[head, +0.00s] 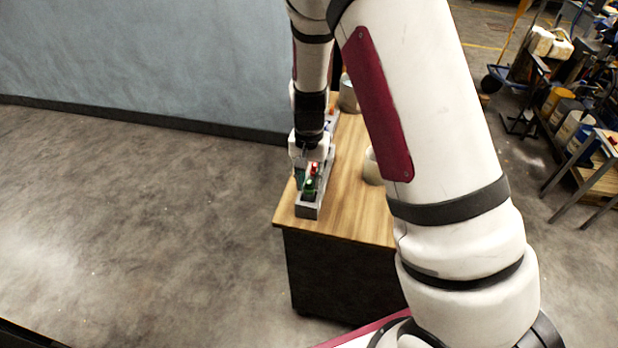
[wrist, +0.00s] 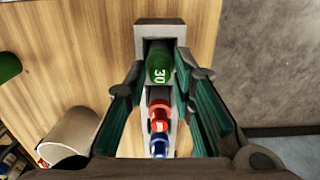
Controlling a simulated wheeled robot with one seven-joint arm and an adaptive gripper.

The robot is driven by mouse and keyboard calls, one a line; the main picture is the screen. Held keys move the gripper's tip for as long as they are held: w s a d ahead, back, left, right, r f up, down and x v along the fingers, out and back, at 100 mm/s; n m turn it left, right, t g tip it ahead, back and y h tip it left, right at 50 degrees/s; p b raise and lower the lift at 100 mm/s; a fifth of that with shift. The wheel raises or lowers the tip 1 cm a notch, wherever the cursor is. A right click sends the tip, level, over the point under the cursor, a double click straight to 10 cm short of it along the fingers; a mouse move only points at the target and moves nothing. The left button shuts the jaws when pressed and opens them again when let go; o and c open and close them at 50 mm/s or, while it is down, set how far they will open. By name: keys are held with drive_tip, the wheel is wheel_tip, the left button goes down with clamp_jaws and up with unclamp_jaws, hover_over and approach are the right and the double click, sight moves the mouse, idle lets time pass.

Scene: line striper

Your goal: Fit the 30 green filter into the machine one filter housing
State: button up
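The green filter (wrist: 159,66), marked 30, sits in the end slot of a narrow grey holder (wrist: 150,30). In the head view the green filter (head: 309,187) is at the near end of the holder (head: 306,211). My gripper (wrist: 161,72) is open above the holder, one teal finger on each side of the green filter. A small gap seems to show beside the filter; I cannot tell the fingers' height against it. In the head view my gripper (head: 306,178) is partly hidden by its own wrist. I cannot make out the machine one filter housing.
A red filter (wrist: 159,112) and a blue filter (wrist: 158,146) stand in the same holder, close behind the green one. A pale container (wrist: 68,138) and a green object (wrist: 8,64) are on the wooden table (head: 346,200). Carts and buckets stand at the far right.

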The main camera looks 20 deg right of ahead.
clamp_jaws()
drive_tip(key=shift+r+p, duration=0.3)
drive_tip(key=shift+r, duration=0.4)
drive_tip(key=shift+r+p, duration=1.05)
drive_tip(key=shift+r, duration=2.35)
drive_tip(key=shift+w, duration=0.1)
